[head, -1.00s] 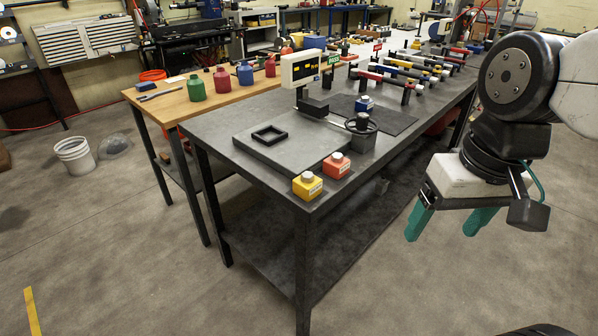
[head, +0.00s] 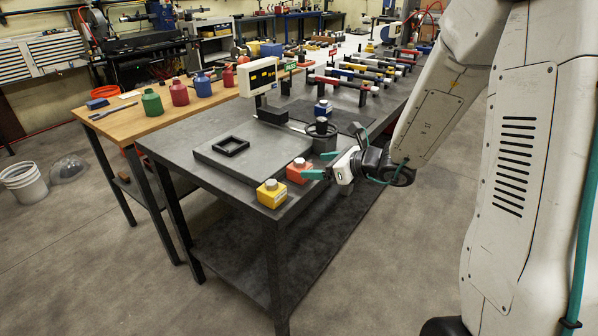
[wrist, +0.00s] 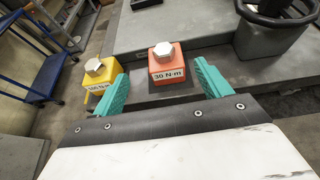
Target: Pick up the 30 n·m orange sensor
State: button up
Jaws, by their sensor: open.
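The orange sensor (head: 298,170) is a small block with a silver hex top, near the front right edge of the dark bench. In the wrist view its label reads 30 N·m, and the orange sensor (wrist: 166,66) stands upright ahead of the fingers, between their lines but nearer the right one. My gripper (head: 322,160) is beside it on its right, teal fingers pointing left toward it. In the wrist view my gripper (wrist: 162,88) is open and empty. I cannot tell whether a finger touches the sensor.
A yellow sensor (head: 271,193) stands at the bench corner, close to the left finger in the wrist view. A grey plate (head: 215,155) with a black square frame (head: 231,146) lies behind. A handwheel device (head: 321,132) and blue sensor (head: 323,108) stand further back.

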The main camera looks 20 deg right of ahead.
aim_at(304, 166)
jog(key=shift+w+f, duration=0.35)
jog(key=shift+w, duration=0.05)
jog(key=x, duration=0.7)
jog(key=shift+d, duration=0.1)
grip_shut()
